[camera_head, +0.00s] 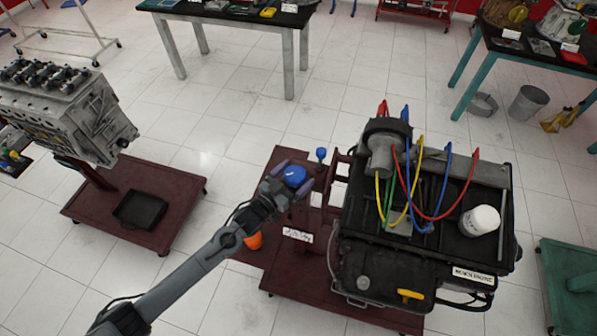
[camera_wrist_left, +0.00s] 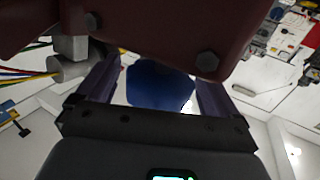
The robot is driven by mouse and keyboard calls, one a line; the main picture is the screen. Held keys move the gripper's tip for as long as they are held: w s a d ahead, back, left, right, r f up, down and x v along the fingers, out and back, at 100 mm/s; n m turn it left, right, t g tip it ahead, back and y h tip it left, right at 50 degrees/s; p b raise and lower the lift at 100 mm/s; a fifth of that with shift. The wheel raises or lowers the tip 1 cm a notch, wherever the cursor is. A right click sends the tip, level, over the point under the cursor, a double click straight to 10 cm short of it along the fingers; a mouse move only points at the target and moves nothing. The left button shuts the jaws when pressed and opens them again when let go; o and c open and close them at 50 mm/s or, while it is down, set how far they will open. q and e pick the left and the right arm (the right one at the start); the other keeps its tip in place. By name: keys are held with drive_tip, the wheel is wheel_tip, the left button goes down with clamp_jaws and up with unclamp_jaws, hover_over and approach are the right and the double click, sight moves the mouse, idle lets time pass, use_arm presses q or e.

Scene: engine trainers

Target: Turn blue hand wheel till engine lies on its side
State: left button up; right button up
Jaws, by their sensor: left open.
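The blue hand wheel (camera_head: 295,176) is on the dark red engine stand (camera_head: 300,265), left of the engine. My left gripper (camera_head: 293,177) is open, with its purple fingers on either side of the wheel. In the left wrist view the blue wheel (camera_wrist_left: 160,88) shows between the two fingers (camera_wrist_left: 157,84), with its top hidden behind a dark red part; whether they touch it I cannot tell. The black engine (camera_head: 385,268) with red, blue, yellow and green cables sits upright on the stand. My right gripper is not in view.
A smaller blue knob (camera_head: 321,153) stands just behind the wheel. An orange object (camera_head: 254,240) is below my left wrist. Another grey engine (camera_head: 62,105) on a red stand is at the left. Tables stand at the back. White tiled floor is free between the stands.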

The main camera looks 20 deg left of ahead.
use_arm(q)
drive_tip(key=shift+x, duration=0.85)
drive_tip(key=c, duration=1)
drive_tip(key=shift+o, duration=0.2)
drive_tip(key=shift+h, duration=0.3)
